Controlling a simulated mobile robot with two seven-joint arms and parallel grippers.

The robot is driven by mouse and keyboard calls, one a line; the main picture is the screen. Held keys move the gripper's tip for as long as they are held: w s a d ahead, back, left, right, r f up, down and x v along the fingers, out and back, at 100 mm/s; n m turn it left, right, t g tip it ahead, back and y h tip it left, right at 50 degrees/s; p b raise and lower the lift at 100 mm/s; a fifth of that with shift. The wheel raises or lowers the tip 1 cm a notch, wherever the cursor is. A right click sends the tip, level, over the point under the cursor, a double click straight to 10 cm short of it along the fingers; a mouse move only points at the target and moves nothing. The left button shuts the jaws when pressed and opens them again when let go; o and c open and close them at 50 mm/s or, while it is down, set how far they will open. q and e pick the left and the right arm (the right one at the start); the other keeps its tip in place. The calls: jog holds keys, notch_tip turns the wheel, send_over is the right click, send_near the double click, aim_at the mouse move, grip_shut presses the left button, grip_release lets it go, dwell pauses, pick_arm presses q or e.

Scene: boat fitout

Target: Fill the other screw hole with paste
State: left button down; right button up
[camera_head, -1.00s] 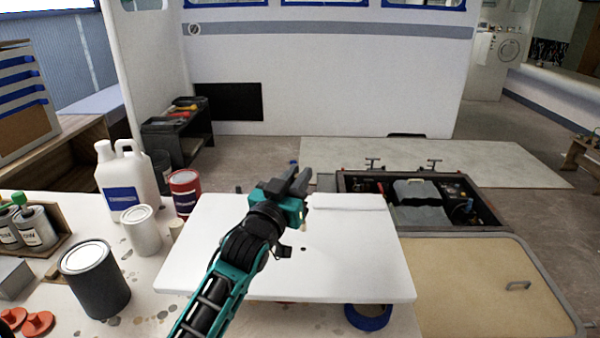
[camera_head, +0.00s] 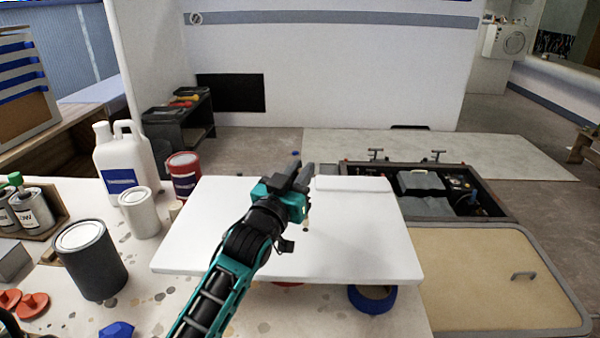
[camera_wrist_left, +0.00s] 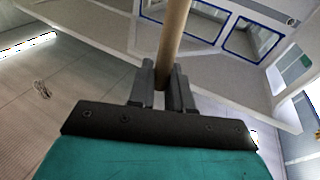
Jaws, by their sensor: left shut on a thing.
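A white panel (camera_head: 350,245) lies raised above the speckled worktop in the head view. A small dark screw hole (camera_head: 305,230) shows near its middle; I cannot make out a second hole. My left gripper (camera_head: 298,178) is over the panel, shut on a thin wooden stick (camera_head: 307,221). The stick's lower tip appears just above or at the dark hole; contact cannot be told. In the left wrist view, the stick (camera_wrist_left: 174,40) stands between the two dark fingers (camera_wrist_left: 163,88). Paste on the tip is too small to tell. My right gripper is not in view.
Left of the panel stand a white jug (camera_head: 125,165), a white can (camera_head: 140,215), a red can (camera_head: 184,175) and a dark can (camera_head: 90,262). A blue tape roll (camera_head: 372,299) sits under the panel's front edge. An open hatch (camera_head: 430,195) lies beyond at right.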

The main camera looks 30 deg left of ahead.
pick_arm(q)
jog(key=shift+f+b, duration=0.35)
jog(key=shift+f, duration=0.3)
dwell(1.0)
notch_tip(320, 180, up, 5)
jog(key=p, duration=0.5)
jog(key=shift+f, duration=0.15)
jog(key=shift+r, duration=1.2)
